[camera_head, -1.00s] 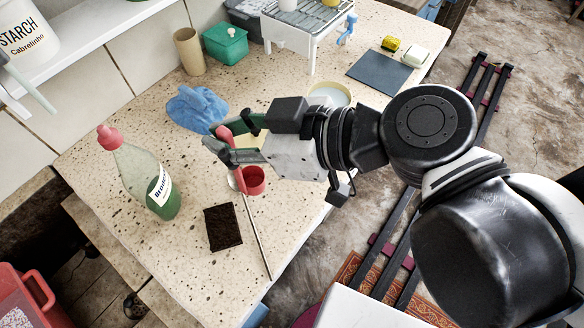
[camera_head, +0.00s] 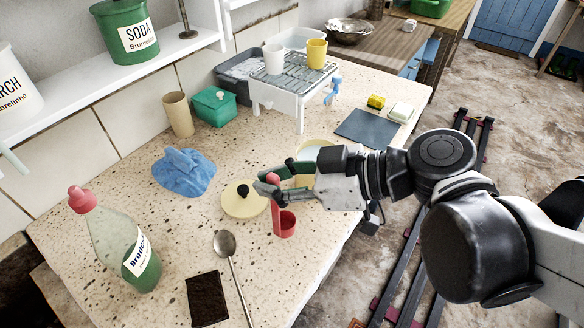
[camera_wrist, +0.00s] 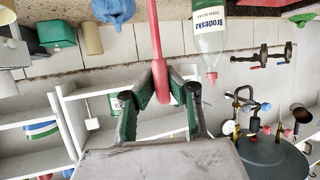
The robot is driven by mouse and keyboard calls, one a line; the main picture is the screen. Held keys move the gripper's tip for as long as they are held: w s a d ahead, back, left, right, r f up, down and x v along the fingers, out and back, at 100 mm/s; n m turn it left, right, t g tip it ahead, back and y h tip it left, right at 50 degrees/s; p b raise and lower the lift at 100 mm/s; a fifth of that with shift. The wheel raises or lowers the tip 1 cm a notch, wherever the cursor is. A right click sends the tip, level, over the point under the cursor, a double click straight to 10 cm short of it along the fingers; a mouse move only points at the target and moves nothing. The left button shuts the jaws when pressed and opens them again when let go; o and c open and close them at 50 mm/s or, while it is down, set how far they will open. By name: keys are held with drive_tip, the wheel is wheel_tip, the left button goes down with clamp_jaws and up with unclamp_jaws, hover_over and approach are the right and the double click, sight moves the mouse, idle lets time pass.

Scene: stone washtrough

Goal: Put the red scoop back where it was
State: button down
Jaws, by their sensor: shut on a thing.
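The red scoop (camera_head: 287,226) is in my gripper (camera_head: 269,186), its cup low and its handle rising between the fingertips. In the wrist view my gripper (camera_wrist: 160,80) is shut on the red handle (camera_wrist: 157,35). In the head view the scoop is over the right part of the speckled stone top (camera_head: 130,215); I cannot tell whether its cup touches the stone. A cream lid with a black knob (camera_head: 245,198) lies just left of it. A pale yellow round container (camera_head: 312,150) stands behind my gripper, partly hidden by it.
A metal spoon (camera_head: 225,243), a dark brown block (camera_head: 207,299) and a green bottle with a pink cap (camera_head: 125,245) are at the front left. A blue cloth (camera_head: 184,172) lies further back. A white rack (camera_head: 290,85) stands behind. Stone between cloth and rack is clear.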

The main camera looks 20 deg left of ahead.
drive_tip(key=shift+w+f+b, duration=0.1)
drive_tip(key=shift+f+b, duration=0.7)
drive_tip(key=shift+f, duration=1.45)
drive_tip(key=c, duration=1.9)
unclamp_jaws()
drive_tip(key=shift+r, duration=0.1)
